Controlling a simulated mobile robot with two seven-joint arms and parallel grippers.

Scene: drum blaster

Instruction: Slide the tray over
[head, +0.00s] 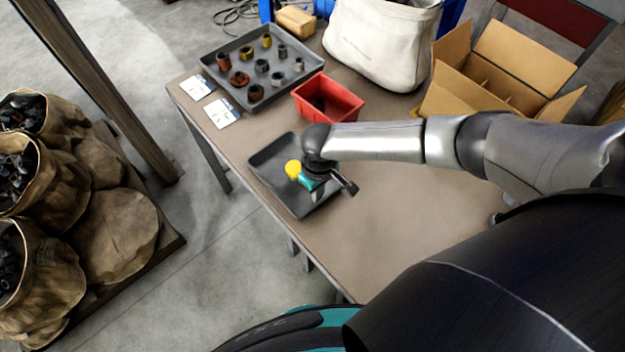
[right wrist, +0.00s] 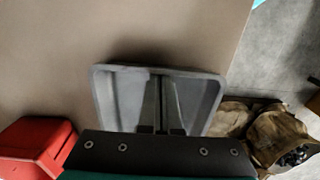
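A small dark grey tray (head: 268,163) lies on the near left part of the brown table, close to the table's left edge. It looks empty, and its right part is hidden under my arm. My right gripper (head: 318,193) points down over this tray. In the right wrist view the tray (right wrist: 106,95) spreads on both sides of the two fingers (right wrist: 161,105), which stand close together with nothing visible between them. Whether the fingertips touch the tray I cannot tell. A larger grey tray (head: 222,76) with several metal fittings stands at the table's far left. My left gripper is out of view.
A red bin (head: 328,98) stands just beyond the small tray, also in the right wrist view (right wrist: 35,145). Two cards (head: 222,112) lie near the left edge. A white bag (head: 380,45) and open cardboard box (head: 500,70) stand farther back. The table's near right is clear.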

